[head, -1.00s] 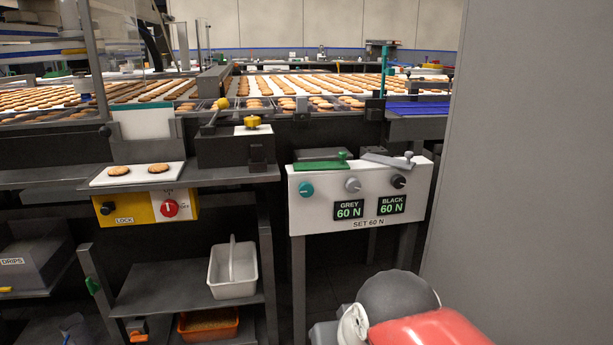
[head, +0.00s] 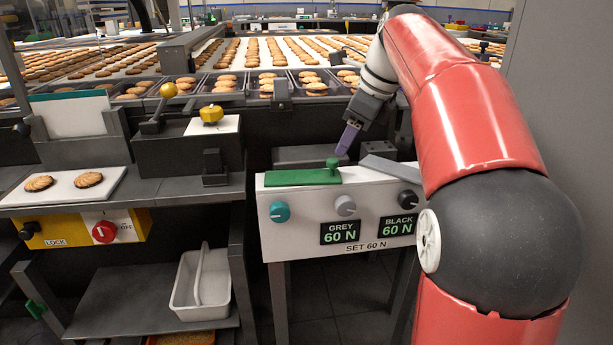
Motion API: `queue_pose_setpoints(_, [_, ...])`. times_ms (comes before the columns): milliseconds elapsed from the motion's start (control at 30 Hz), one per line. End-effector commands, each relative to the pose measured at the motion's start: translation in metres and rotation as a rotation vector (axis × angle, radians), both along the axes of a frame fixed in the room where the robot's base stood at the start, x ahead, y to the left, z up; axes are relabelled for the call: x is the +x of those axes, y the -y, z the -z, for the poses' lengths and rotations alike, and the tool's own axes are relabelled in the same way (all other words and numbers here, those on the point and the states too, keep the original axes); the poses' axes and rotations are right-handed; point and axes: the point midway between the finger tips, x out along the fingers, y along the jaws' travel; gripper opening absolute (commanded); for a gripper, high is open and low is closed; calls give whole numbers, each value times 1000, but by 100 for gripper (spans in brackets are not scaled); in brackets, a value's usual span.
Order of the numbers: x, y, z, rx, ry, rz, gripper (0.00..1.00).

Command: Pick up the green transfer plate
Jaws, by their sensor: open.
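The green transfer plate (head: 292,178) lies flat on top of the white control box. A green upright knob (head: 332,164) stands at its right end. My gripper (head: 346,142) is above and just right of that knob, with its purple-grey fingers pointing down. It is open and holds nothing that I can see. Whether the fingers touch the knob cannot be told from this view. My red arm comes in from the right and hides part of the box's right side.
The white control box (head: 290,233) has several knobs and two displays reading 60 N. A grey plate (head: 388,169) lies right of the green one, partly behind my arm. Biscuit trays and a conveyor (head: 225,58) run behind. A grey wall bounds the right.

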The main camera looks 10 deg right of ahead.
Motion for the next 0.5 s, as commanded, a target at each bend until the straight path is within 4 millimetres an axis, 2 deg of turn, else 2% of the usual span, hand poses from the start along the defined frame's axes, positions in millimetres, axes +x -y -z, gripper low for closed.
queue_pose_setpoints(333, [19, -17, 42, -1, -1, -2, 48])
queue_pose_setpoints(500, [23, -21, 54, -2, 1, -3, 48])
